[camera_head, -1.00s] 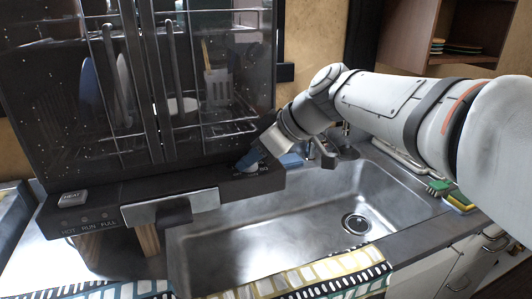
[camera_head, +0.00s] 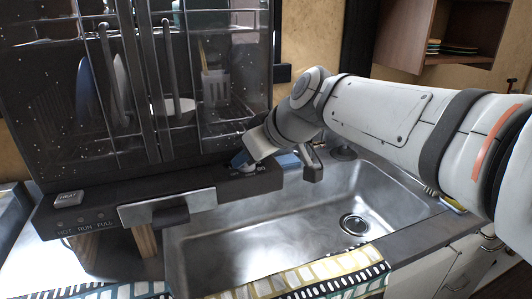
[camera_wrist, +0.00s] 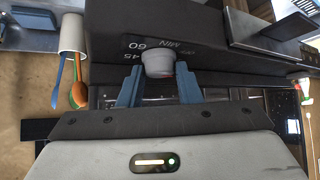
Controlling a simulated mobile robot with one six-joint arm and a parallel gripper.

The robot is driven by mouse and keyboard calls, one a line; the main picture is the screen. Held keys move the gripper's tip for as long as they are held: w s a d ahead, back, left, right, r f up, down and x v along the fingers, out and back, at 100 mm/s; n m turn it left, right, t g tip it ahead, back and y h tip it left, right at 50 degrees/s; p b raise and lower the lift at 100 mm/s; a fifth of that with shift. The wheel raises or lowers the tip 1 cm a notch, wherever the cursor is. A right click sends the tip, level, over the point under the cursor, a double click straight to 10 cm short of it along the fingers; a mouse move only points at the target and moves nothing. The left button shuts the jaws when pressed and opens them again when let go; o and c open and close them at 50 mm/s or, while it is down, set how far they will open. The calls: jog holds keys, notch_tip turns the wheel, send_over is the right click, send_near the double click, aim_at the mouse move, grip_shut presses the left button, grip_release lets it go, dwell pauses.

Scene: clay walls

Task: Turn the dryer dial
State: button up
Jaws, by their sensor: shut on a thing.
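The dish dryer (camera_head: 100,150) is a dark cabinet with see-through doors and a black front panel, standing at the left of the sink. Its dial (camera_wrist: 158,62) is a small grey knob on the panel, with the marks 45, 60 and MIN printed beside it. In the head view the dial (camera_head: 249,168) shows at the panel's right end, partly hidden by my gripper. My gripper (camera_wrist: 159,72) has its two blue fingers on either side of the knob and is shut on it. The dial's pointer cannot be made out.
The panel also has a HEAT button (camera_head: 68,197), a row of small lights, and a silver handle (camera_head: 167,207). The steel sink (camera_head: 280,220) lies in front and to the right, with a faucet (camera_head: 312,165) close to my wrist. A patterned towel (camera_head: 300,279) hangs at the front edge.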

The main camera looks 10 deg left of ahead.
jog(key=m+t+h+p, duration=0.1)
jog(key=m+t+p, duration=0.1)
jog(key=m, duration=0.1)
jog(key=shift+s+a+h, duration=0.15)
jog(key=shift+s+h, duration=0.05)
jog(key=shift+h, duration=0.2)
jog(key=m+h, duration=0.1)
jog(key=m+t, duration=0.1)
jog(key=m, duration=0.1)
jog(key=shift+a+f+h+b, duration=0.1)
jog(key=shift+f+h+b, duration=0.2)
jog(key=shift+h+b, duration=0.1)
jog(key=m+h+b, duration=0.2)
jog(key=b, duration=0.1)
jog(key=m+t+h+b, duration=0.1)
jog(key=m, duration=0.1)
jog(key=shift+a+f, duration=0.25)
jog(key=m+h+b, duration=0.2)
jog(key=shift+a+r+m, duration=0.1)
jog(key=shift+r+m, duration=0.05)
jog(key=shift+m, duration=0.15)
jog(key=shift+a+m+h, duration=0.1)
jog(key=shift+m+h, duration=1.1)
jog(key=shift+m, duration=0.4)
jog(key=shift+g, duration=0.3)
jog(key=o, duration=0.6)
jog(key=shift+o, duration=0.5)
jog(key=shift+r, duration=0.1)
